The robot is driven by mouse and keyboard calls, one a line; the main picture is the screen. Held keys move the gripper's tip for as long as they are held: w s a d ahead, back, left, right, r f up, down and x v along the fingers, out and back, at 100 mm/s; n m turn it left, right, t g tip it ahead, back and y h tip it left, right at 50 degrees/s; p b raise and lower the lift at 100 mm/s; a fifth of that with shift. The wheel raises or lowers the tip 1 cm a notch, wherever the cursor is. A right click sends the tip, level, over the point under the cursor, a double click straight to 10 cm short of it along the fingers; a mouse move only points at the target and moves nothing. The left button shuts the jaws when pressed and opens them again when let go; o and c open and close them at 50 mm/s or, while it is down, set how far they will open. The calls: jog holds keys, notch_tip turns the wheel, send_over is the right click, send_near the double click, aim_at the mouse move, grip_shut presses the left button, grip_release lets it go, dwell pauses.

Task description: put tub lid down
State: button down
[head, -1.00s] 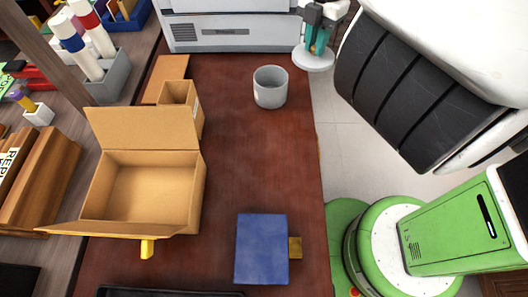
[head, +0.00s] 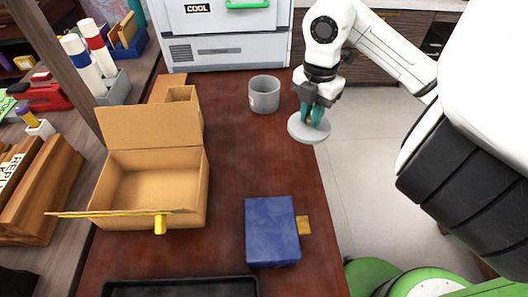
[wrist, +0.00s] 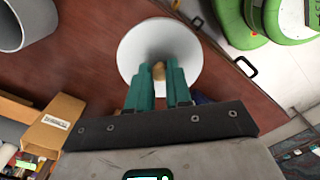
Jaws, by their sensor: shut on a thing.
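The tub lid is a pale grey disc (head: 297,131) with a small wooden knob. My gripper (head: 312,119) points down and is shut on the knob, its teal fingers on either side. In the head view the lid is over the desk's right edge, in front and right of the open grey tub (head: 264,97). It looks raised, but its exact height is unclear. In the wrist view the lid (wrist: 145,50) lies beyond my gripper (wrist: 159,76), with the knob (wrist: 158,70) between the fingertips. The tub's rim (wrist: 22,45) shows at top left.
An open cardboard box (head: 150,185) stands on the left of the brown desk (head: 225,150). A blue box (head: 270,230) lies at the near right, and a black tray (head: 180,288) at the front. A white machine (head: 220,45) stands behind. The desk's middle is clear.

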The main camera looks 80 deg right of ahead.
jog(key=w+a+f+p, duration=0.1)
jog(key=w+a+f, duration=0.15)
jog(key=w, duration=0.55)
send_near(259, 154)
jog(key=shift+s+f, duration=0.5)
jog(key=shift+s, duration=0.25)
jog(key=shift+w+f, duration=0.5)
jog(key=shift+f, duration=0.15)
jog(key=shift+w+f, duration=0.2)
jog(key=shift+f, duration=1.6)
jog(key=shift+f, duration=0.2)
jog(key=c, duration=1)
grip_release()
jog(key=shift+r, duration=0.1)
jog(key=shift+c, duration=0.2)
